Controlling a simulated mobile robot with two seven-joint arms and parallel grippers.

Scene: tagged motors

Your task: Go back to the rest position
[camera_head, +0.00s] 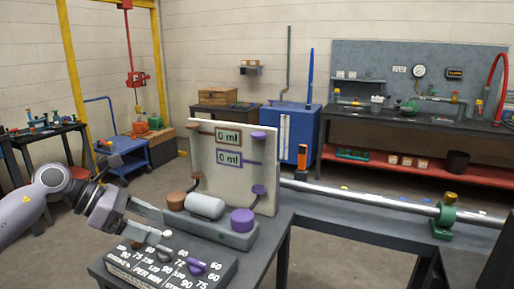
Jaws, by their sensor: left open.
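My left arm comes in from the left, and its gripper (163,225) is open and seems empty. It is over the left part of a dark block with white numbers (150,268), near the table's front left. I cannot tell whether its lower finger touches a small pale knob there. Behind it stands an upright pale panel (262,195) with two "0 ml" tags. At its foot a grey base (235,240) bears a grey cylinder (205,206), a brown knob (177,200) and a purple knob (242,219). My right gripper is not in view.
A purple piece (196,267) sits on the numbered block. A long metal bar (360,199) runs right to a green holder (443,220). A blue cabinet (292,133) and a dark workbench (420,122) stand at the back. Open floor lies between.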

